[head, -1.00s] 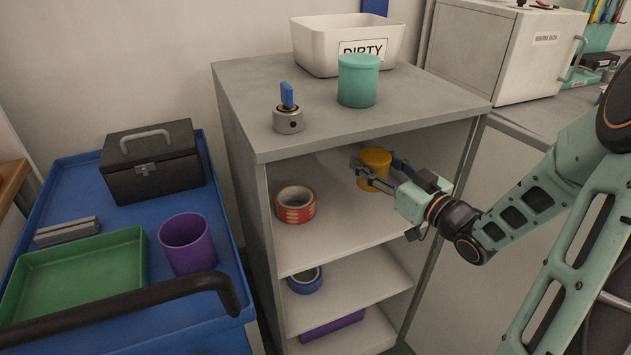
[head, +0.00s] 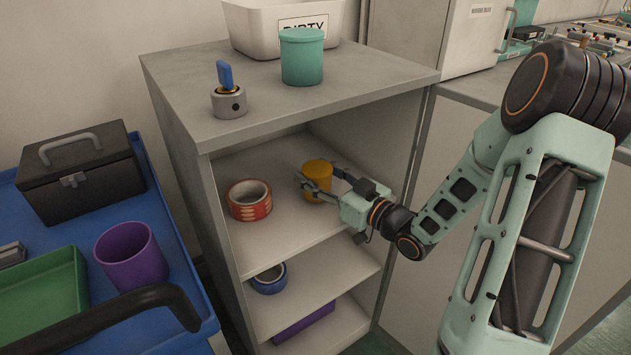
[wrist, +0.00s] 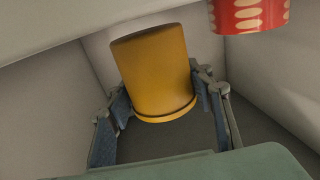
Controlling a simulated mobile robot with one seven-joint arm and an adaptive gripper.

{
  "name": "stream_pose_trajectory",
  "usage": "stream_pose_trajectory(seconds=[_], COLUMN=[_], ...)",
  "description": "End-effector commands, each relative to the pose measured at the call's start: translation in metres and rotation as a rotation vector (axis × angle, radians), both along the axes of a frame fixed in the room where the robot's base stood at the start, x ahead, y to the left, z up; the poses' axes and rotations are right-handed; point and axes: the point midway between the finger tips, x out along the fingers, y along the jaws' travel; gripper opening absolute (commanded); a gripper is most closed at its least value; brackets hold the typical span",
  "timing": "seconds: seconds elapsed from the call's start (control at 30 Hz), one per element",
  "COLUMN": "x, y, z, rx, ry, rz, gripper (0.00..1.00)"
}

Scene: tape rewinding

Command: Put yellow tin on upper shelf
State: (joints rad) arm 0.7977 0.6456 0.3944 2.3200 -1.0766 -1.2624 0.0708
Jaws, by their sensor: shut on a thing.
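The yellow tin (head: 318,174) is inside the top compartment of the grey cabinet, over the upper shelf (head: 290,228). My gripper (head: 317,184) reaches in from the right and is shut on the tin. In the wrist view the tin (wrist: 155,75) sits between the two fingers and looks tilted in the picture. I cannot tell whether its base touches the shelf.
A red tape roll (head: 249,200) stands on the upper shelf, left of the tin. A blue roll (head: 269,278) is on the shelf below.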

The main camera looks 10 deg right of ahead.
Motion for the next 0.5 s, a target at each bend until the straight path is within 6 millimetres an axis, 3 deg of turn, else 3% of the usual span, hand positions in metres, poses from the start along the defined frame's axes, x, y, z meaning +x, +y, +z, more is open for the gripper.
stream_pose_trajectory(seconds=[0.07,0.43,0.47,0.5], x=[0.0002,0.0003,0.0001,0.0002], y=[0.0002,0.0003,0.0002,0.0001], z=[-0.0104,-0.0137,-0.0141,-0.013], rx=[0.002,-0.001,-0.001,-0.001], ry=[-0.001,-0.003,-0.001,-0.001], rz=[0.0,0.001,0.0,0.0], gripper=[0.12,0.12,0.49,0.53])
